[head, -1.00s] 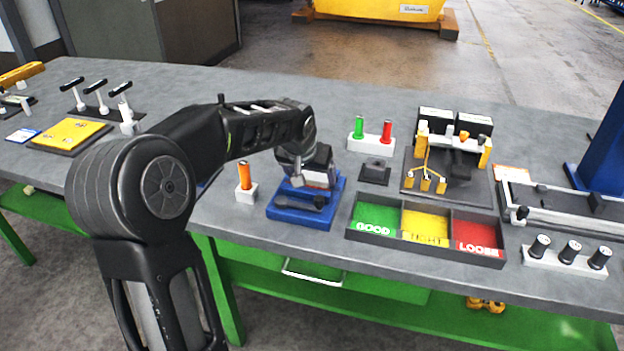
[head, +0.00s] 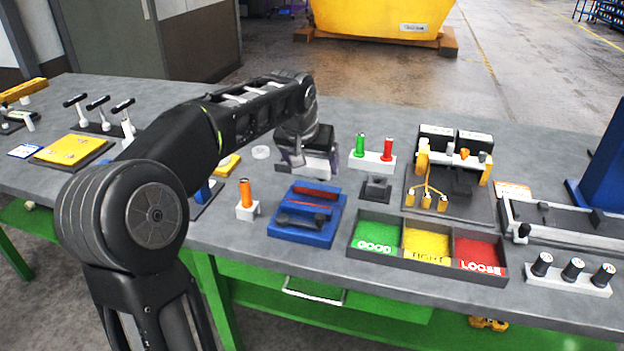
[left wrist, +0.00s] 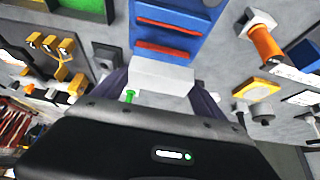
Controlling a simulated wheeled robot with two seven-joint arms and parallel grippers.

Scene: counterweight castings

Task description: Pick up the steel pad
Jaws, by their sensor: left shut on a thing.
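My left gripper (head: 307,168) hangs above the bench, just behind the blue tray (head: 290,236). In the left wrist view a pale grey block, which looks like the steel pad (left wrist: 162,75), is between the two fingers. The gripper is shut on it and holds it clear of the tray. The blue tray shows two red-lined slots in the left wrist view (left wrist: 190,22); a dark object lies in its front part in the head view. My right gripper is not in view.
A sorting bin (head: 352,257) with green, yellow and red compartments stands right of the tray. An orange-handled plug (head: 245,195) stands left of it. A white stand (head: 373,162) with green and red plugs and a small dark block (head: 376,188) are near the gripper's right.

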